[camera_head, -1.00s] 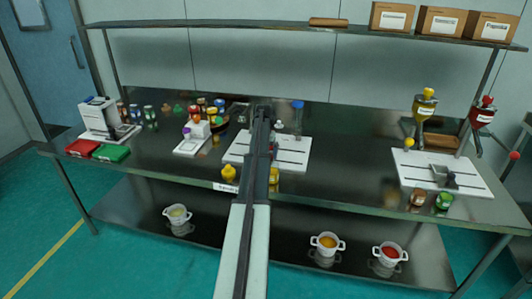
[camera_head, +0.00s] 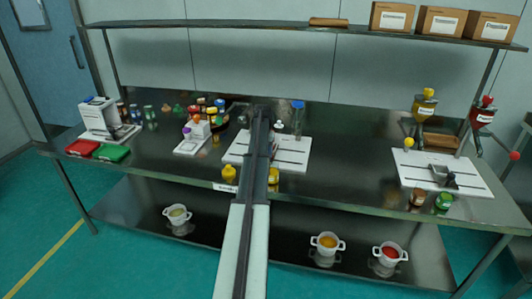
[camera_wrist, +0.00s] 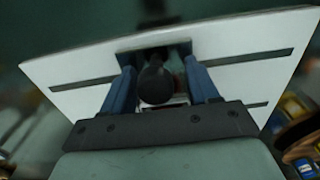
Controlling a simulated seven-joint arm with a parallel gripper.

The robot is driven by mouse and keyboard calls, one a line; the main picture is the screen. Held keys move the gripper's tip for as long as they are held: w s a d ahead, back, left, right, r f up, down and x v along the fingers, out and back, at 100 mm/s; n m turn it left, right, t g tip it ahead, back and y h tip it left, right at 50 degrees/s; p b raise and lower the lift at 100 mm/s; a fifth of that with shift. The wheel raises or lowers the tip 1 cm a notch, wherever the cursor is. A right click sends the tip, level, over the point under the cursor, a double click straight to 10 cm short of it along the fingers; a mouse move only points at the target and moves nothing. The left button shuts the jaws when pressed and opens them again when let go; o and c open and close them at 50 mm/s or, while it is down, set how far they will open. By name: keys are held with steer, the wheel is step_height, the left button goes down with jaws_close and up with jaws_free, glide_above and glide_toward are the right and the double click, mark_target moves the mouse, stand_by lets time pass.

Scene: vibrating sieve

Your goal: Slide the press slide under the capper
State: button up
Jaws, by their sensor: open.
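A white slotted board (camera_head: 295,150) lies at the middle of the bench, partly hidden by my arm. It fills much of the wrist view (camera_wrist: 85,88), with dark slots across it. My gripper (camera_wrist: 162,88) is open over this board, its two blue fingers either side of a dark round knob (camera_wrist: 155,84). A dark block (camera_wrist: 183,50) sits behind the knob at the board. I cannot tell whether the fingers touch the knob. In the head view my gripper's end (camera_head: 261,112) is hard to make out. I cannot tell for sure which parts are the press slide and the capper.
A blue-capped bottle (camera_head: 298,118) stands at the board's back right. Small jars (camera_head: 229,174) stand in front. A white station (camera_head: 102,118) and red and green trays (camera_head: 82,147) are left. A board with dispensers (camera_head: 425,170) is right. Bare bench lies between.

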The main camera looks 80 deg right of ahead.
steer(key=shift+w, duration=6.6)
steer(key=o, duration=0.8)
steer(key=shift+c, duration=0.2)
steer(key=shift+r, duration=0.1)
step_height(320, 180, up, 9)
steer(key=shift+a, duration=0.1)
